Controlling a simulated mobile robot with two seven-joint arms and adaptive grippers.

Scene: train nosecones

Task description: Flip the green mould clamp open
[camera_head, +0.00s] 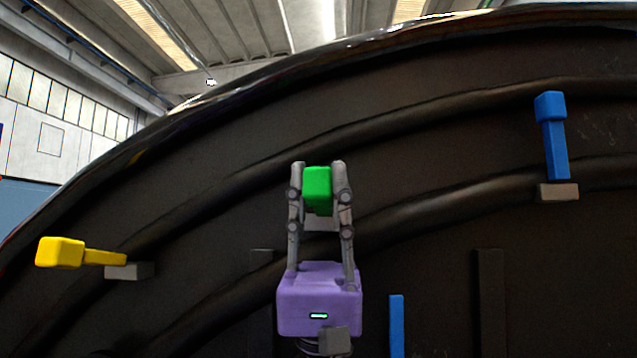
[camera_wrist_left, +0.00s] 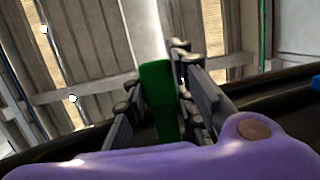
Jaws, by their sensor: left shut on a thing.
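The green mould clamp (camera_head: 318,187) is at the middle of the head view, on the dark curved mould (camera_head: 420,150). My left gripper (camera_head: 319,168), with a purple body, is shut on the green clamp, one finger on each side of its head. In the left wrist view the green clamp (camera_wrist_left: 158,95) stands between the fingers (camera_wrist_left: 155,90). The clamp's lower part and base are mostly hidden behind the gripper in the head view. My right gripper is in neither view.
A yellow clamp (camera_head: 75,253) points left from a grey block at the left. A blue clamp (camera_head: 553,135) points up from a grey block at the right. Another blue bar (camera_head: 396,325) stands at the bottom, right of the purple gripper body. Raised ribs curve across the mould.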

